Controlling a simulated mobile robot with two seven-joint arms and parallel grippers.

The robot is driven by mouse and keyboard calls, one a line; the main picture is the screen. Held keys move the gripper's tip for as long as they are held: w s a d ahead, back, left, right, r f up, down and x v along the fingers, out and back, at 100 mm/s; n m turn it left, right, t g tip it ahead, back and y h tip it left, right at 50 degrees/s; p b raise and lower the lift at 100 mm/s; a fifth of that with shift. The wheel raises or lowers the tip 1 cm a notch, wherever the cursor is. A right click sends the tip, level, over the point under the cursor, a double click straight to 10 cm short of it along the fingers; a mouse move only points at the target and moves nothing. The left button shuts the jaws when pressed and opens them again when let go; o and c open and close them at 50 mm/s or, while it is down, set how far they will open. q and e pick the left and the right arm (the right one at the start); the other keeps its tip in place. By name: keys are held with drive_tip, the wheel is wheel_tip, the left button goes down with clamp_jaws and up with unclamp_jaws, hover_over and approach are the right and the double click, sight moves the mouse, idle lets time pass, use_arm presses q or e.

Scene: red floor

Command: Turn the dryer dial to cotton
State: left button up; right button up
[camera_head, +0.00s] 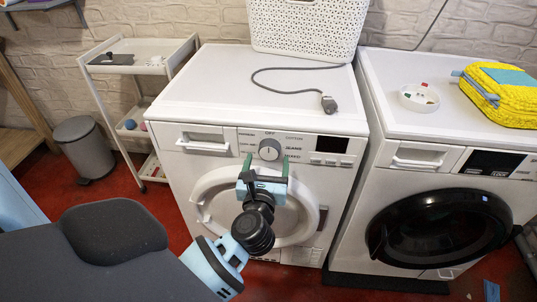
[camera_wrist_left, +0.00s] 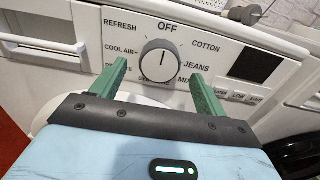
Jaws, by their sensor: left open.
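The dryer (camera_head: 215,185) is the white machine with a white door on the left in the head view. Its round grey dial (camera_head: 269,149) sits in the middle of the panel; it also shows in the left wrist view (camera_wrist_left: 158,60). The dial's dark mark points up toward OFF. The COTTON label (camera_wrist_left: 206,47) is to the upper right of the dial, with JEANS below it. My left gripper (camera_head: 264,166) is open, its green fingers just below and either side of the dial, apart from it. It also shows in the left wrist view (camera_wrist_left: 157,82). My right gripper is not in view.
A white basket (camera_head: 305,28) and a cable with a plug (camera_head: 328,104) lie on the dryer's top. A washer (camera_head: 440,200) with a black door stands to the right. A white cart (camera_head: 150,70) and a grey bin (camera_head: 83,150) stand to the left.

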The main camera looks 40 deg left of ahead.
sight(269, 154)
use_arm(q)
drive_tip(key=shift+x, duration=1.75)
drive_tip(key=c, duration=1)
drive_tip(key=shift+r+m+p, duration=0.2)
drive_tip(key=shift+m+p, duration=0.9)
drive_tip(key=shift+p, duration=0.3)
drive_tip(key=shift+m+p, duration=1.2)
drive_tip(key=shift+p, duration=0.05)
drive_tip(key=m+p, duration=0.2)
drive_tip(key=m, duration=0.1)
drive_tip(key=shift+p, duration=0.3)
drive_tip(key=shift+d+f+m+p, duration=0.15)
drive_tip(key=shift+m+p, duration=0.15)
drive_tip(key=shift+m, duration=0.3)
